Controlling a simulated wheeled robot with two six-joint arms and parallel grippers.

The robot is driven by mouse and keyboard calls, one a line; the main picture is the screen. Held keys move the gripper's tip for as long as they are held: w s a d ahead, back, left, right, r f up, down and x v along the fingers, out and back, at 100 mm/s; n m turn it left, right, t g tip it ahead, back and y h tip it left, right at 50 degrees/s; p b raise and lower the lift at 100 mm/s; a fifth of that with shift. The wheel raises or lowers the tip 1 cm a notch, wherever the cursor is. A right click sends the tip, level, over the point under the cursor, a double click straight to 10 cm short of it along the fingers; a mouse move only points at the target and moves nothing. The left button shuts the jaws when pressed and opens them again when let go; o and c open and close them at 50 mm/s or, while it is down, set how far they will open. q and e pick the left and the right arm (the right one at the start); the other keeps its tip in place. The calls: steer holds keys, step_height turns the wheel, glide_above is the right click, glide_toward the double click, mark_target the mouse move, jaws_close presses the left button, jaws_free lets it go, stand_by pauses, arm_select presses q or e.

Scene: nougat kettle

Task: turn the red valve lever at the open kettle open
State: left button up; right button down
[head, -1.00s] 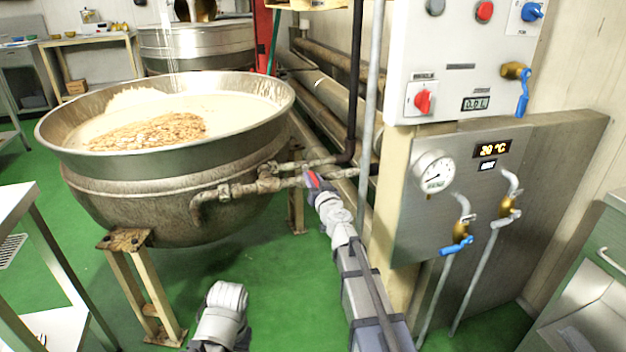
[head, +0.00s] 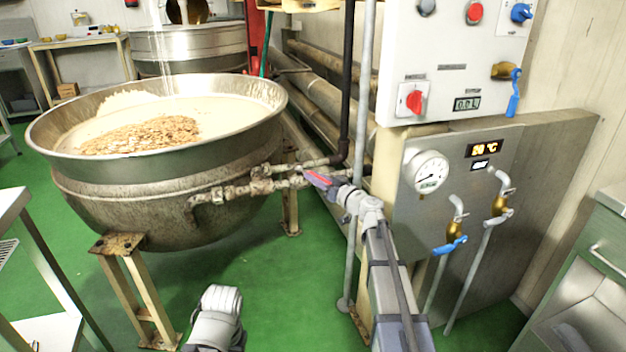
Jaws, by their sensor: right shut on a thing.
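The open kettle (head: 160,185) stands at the left, full of pale mass with a heap of nuts on top. Pipes (head: 245,188) run from its right side to the wall pipes. The red valve lever (head: 318,178) sits on the pipe right of the kettle and now points toward the upper left. My right gripper (head: 330,184) is at the lever and shut on it; its fingers partly hide the lever and the valve body. My left arm (head: 217,315) shows at the bottom middle; its fingertips cannot be made out.
A control box (head: 450,70) with a red switch hangs at the right. Below it a steel panel (head: 480,215) carries a gauge (head: 428,172) and blue-handled taps. A thin vertical pipe (head: 362,120) stands close to my right wrist. Green floor is free under the kettle.

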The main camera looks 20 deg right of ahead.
steer(key=c, duration=0.7)
jaws_free()
steer(key=v, duration=0.7)
steer(key=shift+s+d, duration=0.2)
steer(key=shift+s, duration=0.15)
